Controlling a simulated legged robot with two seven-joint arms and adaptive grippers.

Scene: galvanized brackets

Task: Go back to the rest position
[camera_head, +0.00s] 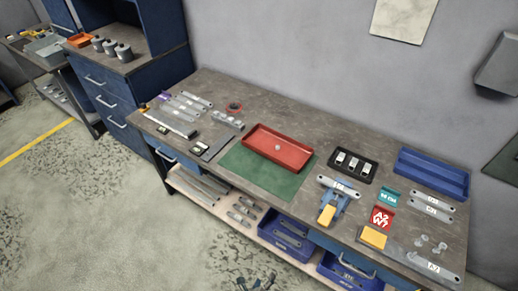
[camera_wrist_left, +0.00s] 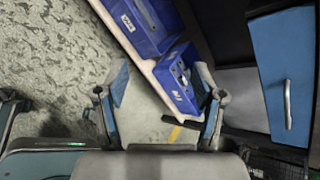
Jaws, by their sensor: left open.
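My left gripper (camera_head: 256,282) shows only as a small dark shape at the bottom edge of the head view, low over the floor in front of the workbench (camera_head: 345,140). My right gripper is in neither view. On the bench top, a red tray (camera_head: 278,148) stands at the edge of a green mat (camera_head: 245,168), and galvanized brackets (camera_head: 433,205) lie at the right.
Blue bins (camera_head: 287,234) with parts stand on the bench's lower shelf; blue bins (camera_wrist_left: 145,25) also show near my fingers in the left wrist view. A blue drawer cabinet (camera_head: 120,95) stands at the left. The floor (camera_head: 90,215) at the front left is clear.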

